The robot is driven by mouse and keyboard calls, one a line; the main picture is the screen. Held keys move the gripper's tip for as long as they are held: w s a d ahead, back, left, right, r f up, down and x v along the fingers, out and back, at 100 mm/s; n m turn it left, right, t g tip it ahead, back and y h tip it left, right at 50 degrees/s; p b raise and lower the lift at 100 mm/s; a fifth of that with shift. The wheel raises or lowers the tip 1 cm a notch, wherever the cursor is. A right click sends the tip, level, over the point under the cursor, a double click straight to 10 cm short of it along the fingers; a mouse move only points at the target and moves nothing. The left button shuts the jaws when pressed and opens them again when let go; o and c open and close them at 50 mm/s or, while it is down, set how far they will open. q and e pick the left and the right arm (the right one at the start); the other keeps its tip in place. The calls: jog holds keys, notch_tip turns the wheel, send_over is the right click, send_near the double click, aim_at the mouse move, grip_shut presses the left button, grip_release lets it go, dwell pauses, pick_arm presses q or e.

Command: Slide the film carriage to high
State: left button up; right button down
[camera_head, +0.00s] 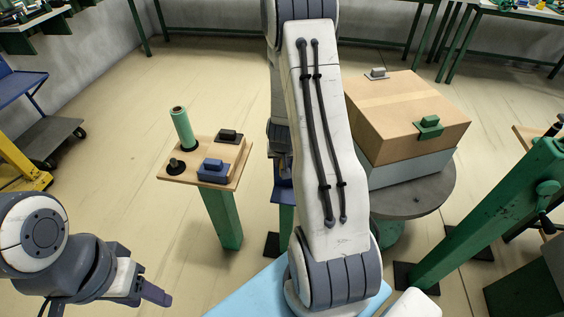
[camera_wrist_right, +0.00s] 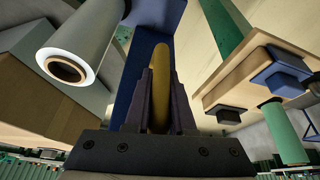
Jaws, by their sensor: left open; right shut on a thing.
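In the right wrist view, my right gripper (camera_wrist_right: 161,95) is shut on a yellow-brown handle (camera_wrist_right: 161,65), with a finger on each side of it. Behind the handle is a blue upright piece (camera_wrist_right: 133,75), which seems to be part of the film carriage. A pale film roll (camera_wrist_right: 88,40) with a brown core hangs beside it at the upper left. In the head view my right arm hides the handle and roll, and only a bit of blue (camera_head: 283,196) shows beside it. Any height marks are not visible. My left gripper (camera_head: 155,293) is open and empty at the lower left.
A wooden-topped stand (camera_head: 222,180) with a green roll (camera_head: 181,127) and small blocks stands left of my right arm. A large box (camera_head: 400,100) sits on a round turntable (camera_head: 420,195) to the right. A green post (camera_head: 490,215) leans at far right.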

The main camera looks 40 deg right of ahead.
notch_tip(320, 180, up, 2)
jog(key=shift+w+d+r+p, duration=0.1)
jog(key=shift+r+p, duration=0.05)
jog(key=shift+p, duration=0.5)
pick_arm(q)
notch_tip(320, 180, up, 2)
jog(key=shift+r, duration=0.1)
pick_arm(e)
jog(key=shift+w, duration=0.1)
jog(key=c, duration=1.1)
grip_release()
jog(key=o, duration=0.3)
jog(key=shift+o, duration=0.2)
pick_arm(q)
notch_tip(320, 180, up, 4)
jog(key=p, duration=0.4)
jog(key=shift+r, duration=0.25)
pick_arm(e)
jog(key=v, duration=1)
jog(key=shift+s+r, duration=0.15)
jog(key=shift+s, duration=0.15)
